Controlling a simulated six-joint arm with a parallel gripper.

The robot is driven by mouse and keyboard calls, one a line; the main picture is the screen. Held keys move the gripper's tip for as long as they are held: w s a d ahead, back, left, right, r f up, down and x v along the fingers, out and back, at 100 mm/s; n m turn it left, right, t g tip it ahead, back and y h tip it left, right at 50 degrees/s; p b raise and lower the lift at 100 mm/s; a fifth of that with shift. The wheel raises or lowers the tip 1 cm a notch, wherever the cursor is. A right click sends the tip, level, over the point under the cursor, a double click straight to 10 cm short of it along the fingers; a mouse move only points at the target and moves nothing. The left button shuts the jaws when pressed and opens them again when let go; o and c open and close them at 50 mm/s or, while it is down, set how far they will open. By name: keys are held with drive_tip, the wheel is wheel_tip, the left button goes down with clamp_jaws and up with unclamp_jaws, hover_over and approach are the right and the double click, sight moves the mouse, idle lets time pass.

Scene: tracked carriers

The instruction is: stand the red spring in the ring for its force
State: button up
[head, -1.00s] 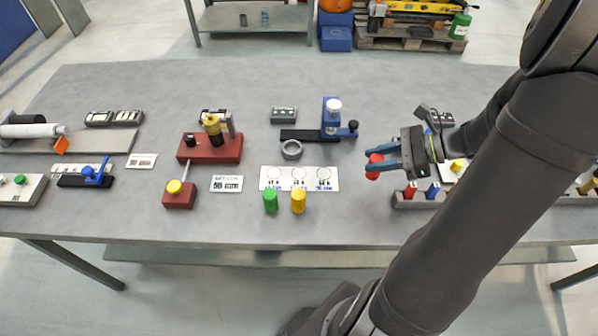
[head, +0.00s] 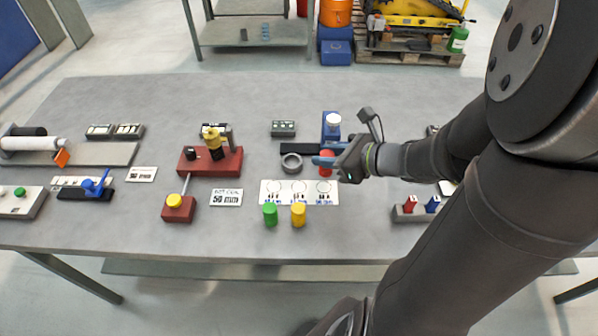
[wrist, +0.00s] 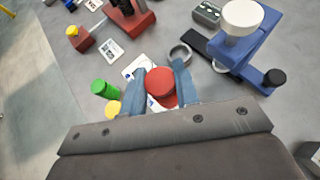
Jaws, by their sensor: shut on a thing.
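The red spring (head: 326,170), a short red cylinder, is held between the blue fingers of my gripper (head: 325,160). Its round red top faces up in the wrist view (wrist: 160,82). It hangs over the right part of the white card (head: 286,198), near the rightmost of three printed rings. How far it is above the card I cannot tell. The labels under the rings are too small to read. A green cylinder (head: 270,213) and a yellow cylinder (head: 299,214) stand at the card's front edge. In the wrist view the card is partly hidden by my fingers.
Behind the card are a grey ring-shaped part (head: 291,163) and a blue press (head: 331,122) with a white knob, close to my gripper. A red fixture (head: 225,163) and a text card (head: 226,198) are left. A grey rack (head: 410,214) with small parts is right.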

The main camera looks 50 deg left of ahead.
drive_tip(key=shift+s+a+f, duration=0.55)
drive_tip(key=shift+a+f, duration=0.4)
drive_tip(key=shift+f, duration=0.4)
drive_tip(key=shift+s+a+f, duration=0.6)
drive_tip(key=shift+a+f, duration=0.4)
drive_tip(key=shift+f, duration=0.3)
drive_tip(key=shift+s+a+f, duration=0.55)
drive_tip(key=shift+a+f, duration=0.4)
drive_tip(key=shift+f, duration=0.4)
drive_tip(key=shift+f, duration=0.1)
drive_tip(key=o, duration=1.1)
drive_tip(key=shift+d+r, duration=0.15)
drive_tip(key=shift+r, duration=0.05)
drive_tip(key=v, duration=1.1)
drive_tip(key=shift+w+d+r, duration=0.1)
drive_tip(key=shift+d, duration=0.15)
drive_tip(key=shift+a, duration=0.1)
